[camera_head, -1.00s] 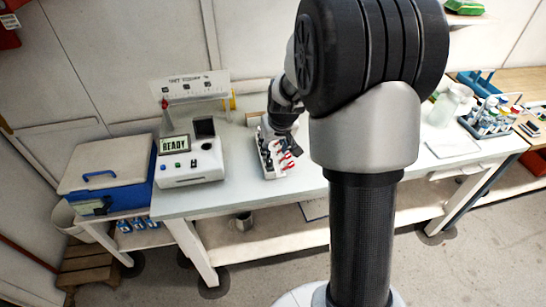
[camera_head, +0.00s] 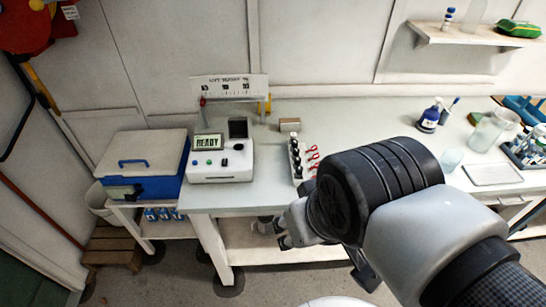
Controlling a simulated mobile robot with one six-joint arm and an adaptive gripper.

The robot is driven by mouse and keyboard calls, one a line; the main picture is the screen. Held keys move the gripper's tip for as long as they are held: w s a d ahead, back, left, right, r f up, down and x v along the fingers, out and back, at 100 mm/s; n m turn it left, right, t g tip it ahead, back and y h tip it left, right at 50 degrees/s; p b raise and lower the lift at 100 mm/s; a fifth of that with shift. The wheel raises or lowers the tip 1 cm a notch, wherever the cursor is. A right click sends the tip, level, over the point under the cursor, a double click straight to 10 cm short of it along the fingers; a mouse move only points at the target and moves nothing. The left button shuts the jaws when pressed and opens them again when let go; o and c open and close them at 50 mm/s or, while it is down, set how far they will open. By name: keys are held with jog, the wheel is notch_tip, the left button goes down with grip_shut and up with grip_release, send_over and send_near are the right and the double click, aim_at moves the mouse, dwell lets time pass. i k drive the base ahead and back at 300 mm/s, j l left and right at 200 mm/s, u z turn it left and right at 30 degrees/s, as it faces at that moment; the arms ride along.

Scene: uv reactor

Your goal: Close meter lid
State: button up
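The white meter (camera_head: 222,163) stands on the left part of the table, its green display reading READY. Its small dark lid (camera_head: 238,128) stands raised at the right rear of its top. My gripper (camera_head: 284,242) is at the front edge of the table, below and right of the meter and clear of it. The gripper is small and partly hidden by my wrist, so whether its fingers are open or shut is unclear.
A rack with dark-topped vials and red clips (camera_head: 298,160) stands right of the meter. A blue cooler box (camera_head: 157,165) is left of it. A white scale board (camera_head: 229,88) rises behind. The table front between meter and rack is clear.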

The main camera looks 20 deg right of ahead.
aim_at(238, 127)
jog(key=i+z, duration=0.1)
jog(key=i, duration=0.5)
jog(key=i+j, duration=0.2)
jog(key=i, duration=0.4)
jog(key=l+z, duration=0.05)
